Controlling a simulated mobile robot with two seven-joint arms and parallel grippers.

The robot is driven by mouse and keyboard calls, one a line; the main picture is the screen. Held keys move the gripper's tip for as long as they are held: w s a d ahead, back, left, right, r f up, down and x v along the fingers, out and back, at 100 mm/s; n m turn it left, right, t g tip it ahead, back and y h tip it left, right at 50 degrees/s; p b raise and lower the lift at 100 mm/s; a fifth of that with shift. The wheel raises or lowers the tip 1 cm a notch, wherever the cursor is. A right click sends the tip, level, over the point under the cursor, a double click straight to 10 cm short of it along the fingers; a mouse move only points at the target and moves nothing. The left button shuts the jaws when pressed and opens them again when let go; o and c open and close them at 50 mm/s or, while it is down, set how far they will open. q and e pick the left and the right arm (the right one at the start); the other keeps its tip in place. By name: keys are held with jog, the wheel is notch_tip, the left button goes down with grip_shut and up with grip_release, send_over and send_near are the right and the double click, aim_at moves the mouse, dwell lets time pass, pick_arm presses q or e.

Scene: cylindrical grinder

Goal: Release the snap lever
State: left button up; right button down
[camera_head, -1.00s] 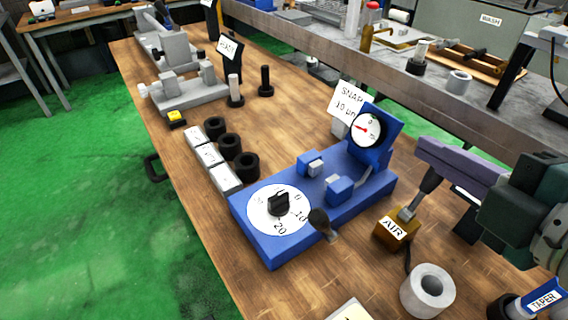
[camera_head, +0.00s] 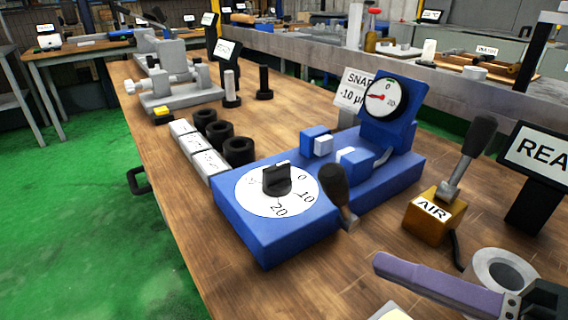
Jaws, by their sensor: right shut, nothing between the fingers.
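The blue snap gauge (camera_head: 300,232) sits on the wooden bench. It has a dial (camera_head: 386,97) with a red needle and a black knob (camera_head: 277,181) on a numbered white disc. Its lever (camera_head: 334,184) has a black handle on a metal stem at the gauge's front side, leaning up and left. The sign behind (camera_head: 352,95) reads SNAP -10 µm. My right gripper (camera_head: 382,264), with purple fingers, is shut and empty. It is at the lower right, in front of the gauge and apart from the lever. My left gripper is not in view.
A brass AIR block (camera_head: 434,215) with its own black-handled lever (camera_head: 477,142) stands right of the gauge. A grey ring (camera_head: 499,271) is partly hidden behind my right gripper. Black rings (camera_head: 239,151) and white blocks (camera_head: 184,140) line the gauge's left. Bench front is mostly clear.

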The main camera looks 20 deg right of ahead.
aim_at(339, 200)
jog(key=x, duration=1)
jog(key=shift+w, duration=0.1)
jog(key=d, duration=0.1)
jog(key=d+r+p, duration=0.1)
jog(key=w+d, duration=0.1)
jog(key=shift+d+r, duration=0.2)
jog(key=shift+r, duration=0.15)
